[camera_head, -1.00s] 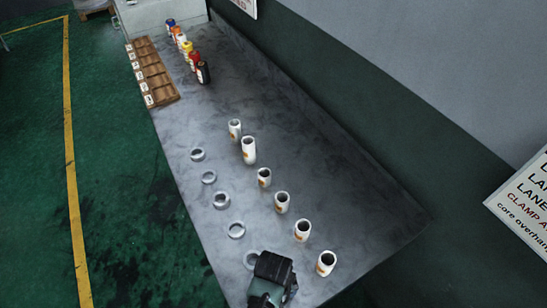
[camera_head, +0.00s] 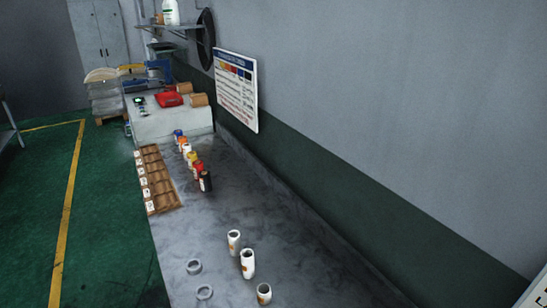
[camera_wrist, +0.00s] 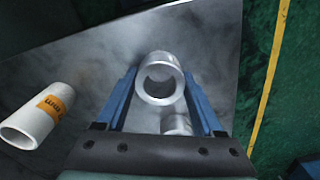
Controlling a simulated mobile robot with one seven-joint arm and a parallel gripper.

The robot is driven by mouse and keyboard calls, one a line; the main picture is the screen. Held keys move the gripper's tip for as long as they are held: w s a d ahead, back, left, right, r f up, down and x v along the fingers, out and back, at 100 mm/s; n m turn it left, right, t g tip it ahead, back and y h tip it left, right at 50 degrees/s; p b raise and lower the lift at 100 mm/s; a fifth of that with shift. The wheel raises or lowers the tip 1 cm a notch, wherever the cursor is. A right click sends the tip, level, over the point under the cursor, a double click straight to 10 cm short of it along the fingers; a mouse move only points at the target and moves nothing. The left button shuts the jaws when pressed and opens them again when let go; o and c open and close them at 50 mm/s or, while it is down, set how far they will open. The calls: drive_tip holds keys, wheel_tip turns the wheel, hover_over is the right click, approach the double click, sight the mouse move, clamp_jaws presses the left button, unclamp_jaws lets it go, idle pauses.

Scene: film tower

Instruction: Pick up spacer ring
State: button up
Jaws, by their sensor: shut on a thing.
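My gripper (camera_wrist: 160,73) shows in the wrist view with its two blue fingers shut on a silver spacer ring (camera_wrist: 162,61). The ring sits between the fingertips with its open hole facing the camera. A second shiny metal piece (camera_wrist: 177,125), seemingly another ring, shows partly behind it, lower between the fingers. In the head view my gripper is out of frame. Two other spacer rings (camera_head: 194,267) and (camera_head: 204,292) lie on the grey bench near the bottom edge.
White labelled tubes (camera_head: 247,264) stand on the bench (camera_head: 215,215); one white tube (camera_wrist: 38,117) shows left of my gripper in the wrist view. A wooden compartment tray (camera_head: 160,180) and several coloured bottles (camera_head: 194,167) are farther back. A wall runs along the right.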

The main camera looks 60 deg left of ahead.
drive_tip(key=shift+r, duration=0.1)
wheel_tip(320, 180, up, 10)
idle(0.5)
idle(0.9)
